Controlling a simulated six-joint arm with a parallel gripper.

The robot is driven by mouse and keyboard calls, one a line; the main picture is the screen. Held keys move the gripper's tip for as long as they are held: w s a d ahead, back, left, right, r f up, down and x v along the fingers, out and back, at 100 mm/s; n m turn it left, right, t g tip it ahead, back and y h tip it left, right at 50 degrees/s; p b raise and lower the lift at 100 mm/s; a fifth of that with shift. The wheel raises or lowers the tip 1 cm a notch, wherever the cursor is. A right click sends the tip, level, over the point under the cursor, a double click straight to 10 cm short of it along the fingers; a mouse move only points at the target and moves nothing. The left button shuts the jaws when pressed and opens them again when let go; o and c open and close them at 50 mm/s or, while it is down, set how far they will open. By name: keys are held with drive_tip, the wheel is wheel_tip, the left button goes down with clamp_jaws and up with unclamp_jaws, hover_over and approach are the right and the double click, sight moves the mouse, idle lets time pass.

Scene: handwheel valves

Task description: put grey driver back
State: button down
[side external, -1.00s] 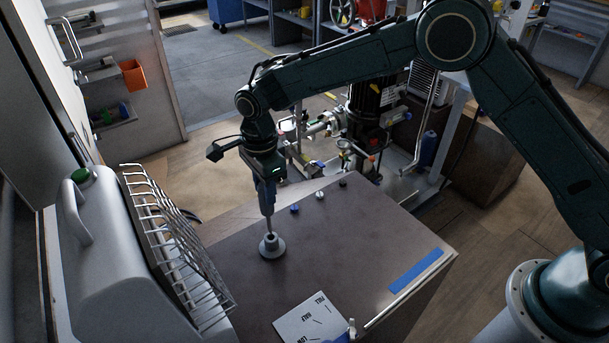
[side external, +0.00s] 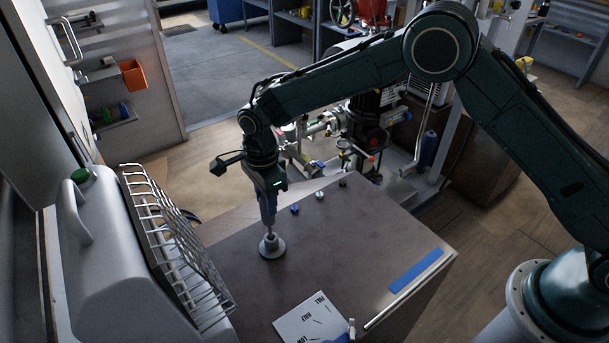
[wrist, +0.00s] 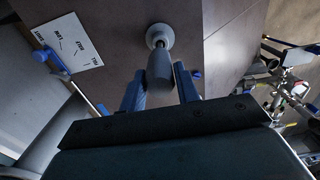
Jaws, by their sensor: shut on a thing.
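The grey driver (wrist: 160,68) is held upright between the blue fingers of my gripper (wrist: 160,90). My gripper also shows in the side view (side external: 267,208), pointing down above the bench. The driver's thin shaft (side external: 269,230) reaches down to a round grey stand (side external: 272,247) on the bench. The stand also shows in the wrist view (wrist: 160,33), and the shaft lines up with its middle hole. The tip seems to be inside the stand, but how deep is hidden. The fingers cover most of the handle in the side view.
A wire rack (side external: 185,245) stands left of the stand. Small knobs (side external: 320,195) sit along the bench's back edge. A label card (side external: 312,318) and a blue strip (side external: 416,270) lie toward the front. The bench middle is clear.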

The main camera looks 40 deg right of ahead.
drive_tip(key=shift+f, duration=1.45)
drive_tip(key=shift+c, duration=0.8)
unclamp_jaws()
drive_tip(key=shift+r, duration=0.15)
drive_tip(key=shift+r, duration=4.85)
wheel_tip(320, 180, up, 14)
drive_tip(key=shift+d, duration=0.1)
